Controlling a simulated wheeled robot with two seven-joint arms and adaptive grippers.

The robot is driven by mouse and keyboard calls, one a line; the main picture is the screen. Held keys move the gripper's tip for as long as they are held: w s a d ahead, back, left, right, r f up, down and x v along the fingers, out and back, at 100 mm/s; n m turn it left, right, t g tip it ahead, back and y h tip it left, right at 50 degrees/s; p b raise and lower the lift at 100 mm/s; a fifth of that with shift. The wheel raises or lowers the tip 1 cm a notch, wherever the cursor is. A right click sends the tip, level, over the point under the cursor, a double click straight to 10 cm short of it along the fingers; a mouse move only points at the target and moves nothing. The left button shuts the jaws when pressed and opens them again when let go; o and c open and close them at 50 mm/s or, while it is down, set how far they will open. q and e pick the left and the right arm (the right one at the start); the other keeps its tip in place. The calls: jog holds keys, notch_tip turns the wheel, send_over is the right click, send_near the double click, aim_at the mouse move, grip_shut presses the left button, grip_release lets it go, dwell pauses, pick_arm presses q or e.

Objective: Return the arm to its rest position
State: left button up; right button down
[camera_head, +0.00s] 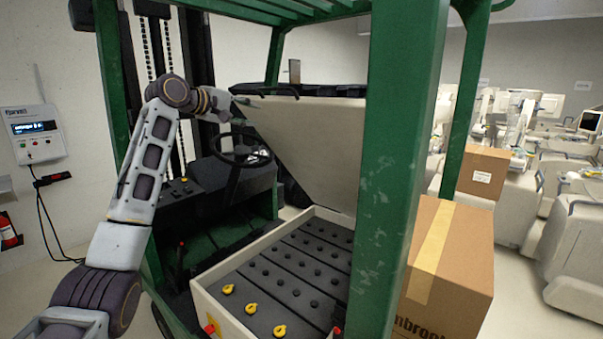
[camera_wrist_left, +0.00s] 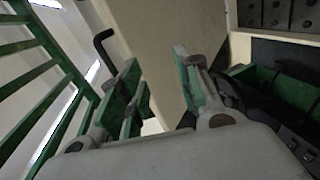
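My left arm comes in from the lower left, rises and bends over toward the raised cream cover (camera_head: 310,135) of the green forklift. My left gripper (camera_head: 245,98) is at the upper left edge of this cover, close to a black handle (camera_head: 275,91). In the left wrist view my left gripper (camera_wrist_left: 163,88) has its fingers apart, with nothing held between them. The cover (camera_wrist_left: 145,40) lies beyond the fingers, and the black handle (camera_wrist_left: 104,45) shows beside the left finger. Whether a finger touches the cover or handle is unclear. My right gripper is not in view.
The open battery compartment (camera_head: 207,299) with yellow caps lies below the cover. A green post (camera_head: 395,150) stands right of it. The steering wheel (camera_head: 240,150) is near my forearm. Cardboard boxes (camera_head: 465,262) and covered carts (camera_head: 575,240) stand at right. A charger (camera_head: 33,133) hangs at left.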

pick_arm(q)
notch_tip(320, 180, down, 24)
jog(key=s+d+m+g+y, duration=0.1)
jog(key=s+m+g+y, duration=0.1)
jog(key=s+m, duration=0.1)
jog(key=s+f+m+g+y, duration=0.1)
jog(key=s+f, duration=0.4)
jog(key=f, duration=0.4)
jog(key=s+f+m+g+y, duration=0.15)
jog(key=s+f, duration=0.25)
jog(key=f, duration=0.6)
jog(key=s+a+f+m+g+y, duration=0.1)
jog(key=s+a+f+m+y, duration=0.15)
jog(key=s+f, duration=1.1)
jog(key=s+a+f+m+g+y, duration=0.1)
jog(key=s+a+f+m, duration=0.1)
jog(key=s, duration=0.9)
jog(key=s+a+f+m+g+y, duration=0.1)
jog(key=s+a+f+m+g, duration=0.15)
jog(key=s, duration=0.85)
notch_tip(320, 180, down, 34)
jog(key=s+b, duration=0.2)
jog(key=s+a+f+g+b, duration=0.1)
jog(key=s+a+f, duration=0.1)
jog(key=s+f, duration=0.9)
jog(key=s+a+f+g+b, duration=0.1)
jog(key=s+a+f, duration=0.1)
jog(key=s+f, duration=1)
